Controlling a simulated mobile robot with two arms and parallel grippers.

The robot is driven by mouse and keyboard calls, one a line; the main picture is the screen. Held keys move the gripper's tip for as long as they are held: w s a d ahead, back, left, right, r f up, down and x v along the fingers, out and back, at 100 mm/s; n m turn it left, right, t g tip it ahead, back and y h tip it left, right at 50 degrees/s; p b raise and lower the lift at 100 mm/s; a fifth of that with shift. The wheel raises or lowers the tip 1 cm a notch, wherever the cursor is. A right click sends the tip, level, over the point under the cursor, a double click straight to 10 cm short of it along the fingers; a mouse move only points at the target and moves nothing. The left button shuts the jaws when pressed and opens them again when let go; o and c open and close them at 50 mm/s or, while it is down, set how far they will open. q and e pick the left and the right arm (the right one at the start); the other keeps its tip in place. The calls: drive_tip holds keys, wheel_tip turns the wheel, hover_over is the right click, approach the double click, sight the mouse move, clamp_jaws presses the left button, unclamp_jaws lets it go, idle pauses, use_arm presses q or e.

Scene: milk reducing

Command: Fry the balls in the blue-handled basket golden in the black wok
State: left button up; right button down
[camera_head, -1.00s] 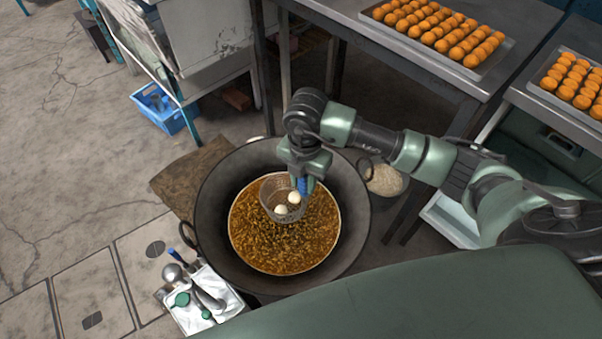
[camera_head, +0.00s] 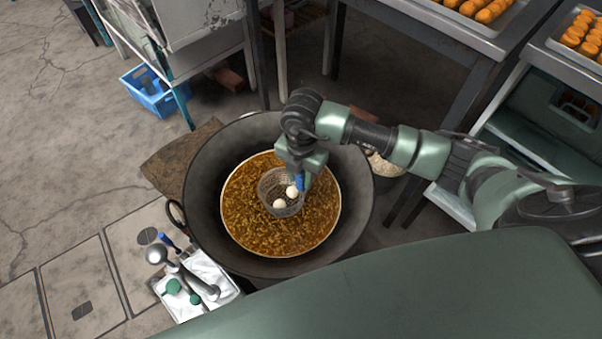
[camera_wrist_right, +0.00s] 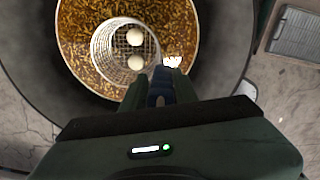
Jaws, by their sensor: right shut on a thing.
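The black wok (camera_head: 207,225) holds bubbling golden-brown oil (camera_head: 245,230). The wire basket (camera_head: 268,184) is over the oil in the middle of the wok, with two pale, cream-white balls (camera_head: 279,203) in it; whether its bottom is under the oil I cannot tell. My right gripper (camera_head: 303,180) is shut on the basket's blue handle (camera_head: 300,184). In the right wrist view the fingers (camera_wrist_right: 158,88) close around the blue handle, and the basket (camera_wrist_right: 105,55) with both pale balls (camera_wrist_right: 135,37) lies just beyond them. My left gripper is not in view.
A white tray (camera_head: 228,296) with ladles stands left of the wok's front. Trays of orange balls (camera_head: 484,18) sit on metal tables at upper right. A blue crate (camera_head: 155,99) is on the floor at upper left. A pale bowl (camera_head: 385,166) is behind my right arm.

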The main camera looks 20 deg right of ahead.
drive_tip(key=shift+f+b, duration=3.45)
drive_tip(key=shift+f, duration=1.6)
idle(2.9)
